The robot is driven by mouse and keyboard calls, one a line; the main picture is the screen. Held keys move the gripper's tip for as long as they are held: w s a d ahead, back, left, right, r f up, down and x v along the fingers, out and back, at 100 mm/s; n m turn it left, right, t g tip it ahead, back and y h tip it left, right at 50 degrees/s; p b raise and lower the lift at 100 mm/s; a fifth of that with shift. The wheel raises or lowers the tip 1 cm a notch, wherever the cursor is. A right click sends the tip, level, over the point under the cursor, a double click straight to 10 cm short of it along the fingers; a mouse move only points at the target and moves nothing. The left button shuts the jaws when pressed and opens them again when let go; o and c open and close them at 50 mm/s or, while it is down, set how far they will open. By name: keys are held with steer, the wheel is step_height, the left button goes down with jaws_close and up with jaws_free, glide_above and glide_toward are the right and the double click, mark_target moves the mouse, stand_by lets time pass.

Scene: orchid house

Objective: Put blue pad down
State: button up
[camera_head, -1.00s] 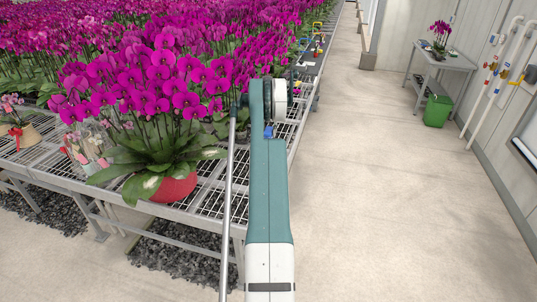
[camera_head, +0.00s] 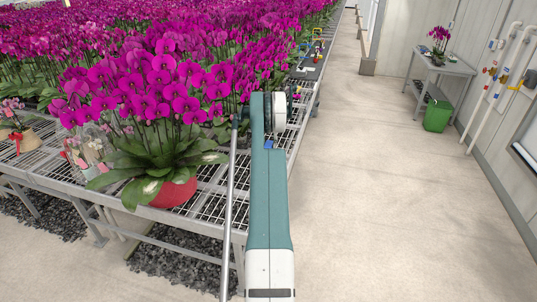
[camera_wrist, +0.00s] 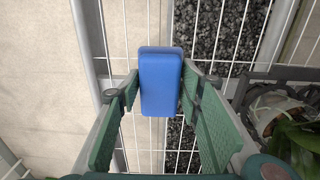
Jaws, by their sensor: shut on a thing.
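The blue pad (camera_wrist: 160,84) is a small rounded block held between the green fingers of my gripper (camera_wrist: 161,90) in the wrist view. The wire mesh bench (camera_wrist: 204,133) lies beneath it. I cannot tell whether the pad touches the mesh. In the head view, my arm hides most of the gripper, and a small bit of blue (camera_head: 268,144) shows beside the arm.
A large magenta orchid in a red pot (camera_head: 174,190) stands on the bench left of my arm. Many more orchids fill the bench behind. Small items on a dark mat (camera_head: 308,62) lie farther along. A side table (camera_head: 440,66) and green bin (camera_head: 437,115) stand right.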

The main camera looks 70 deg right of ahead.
steer(key=shift+f, duration=0.45)
steer(key=shift+f, duration=0.1)
steer(key=shift+f, duration=1.8)
steer(key=shift+f, duration=0.1)
steer(key=o, duration=0.9)
steer(key=shift+c, duration=0.2)
step_height(320, 180, up, 12)
steer(key=shift+w+r, duration=0.1)
steer(key=shift+r, duration=0.05)
steer(key=shift+p, duration=0.3)
